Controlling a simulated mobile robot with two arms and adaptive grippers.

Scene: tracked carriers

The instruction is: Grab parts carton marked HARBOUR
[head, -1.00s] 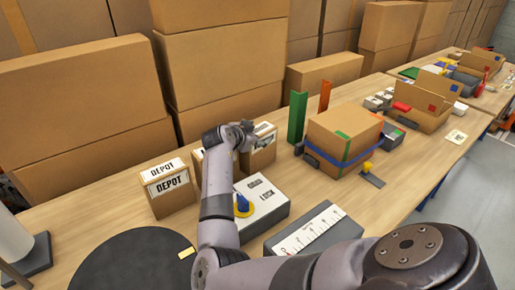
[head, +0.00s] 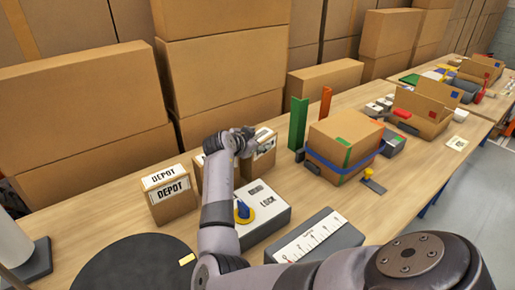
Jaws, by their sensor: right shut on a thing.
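Three small cartons stand in a row on the bench. The left one (head: 172,202) reads DEPOT on its top and front. The middle one (head: 199,172) is mostly hidden behind my right arm. The right one (head: 262,163) has a white label on top and another on its front, too small and partly covered to read. I cannot tell which carton is marked HARBOUR. My right gripper (head: 250,142) is at the upper left of the right carton and shut on it; its fingertips are hard to make out. My left gripper is out of view.
A grey LOCK box with a blue and yellow knob (head: 243,211) stands in front of the cartons. A ruler block (head: 318,238) and a black round plate (head: 135,266) lie nearer. A blue-strapped carton (head: 345,140) and a green upright (head: 298,123) stand right.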

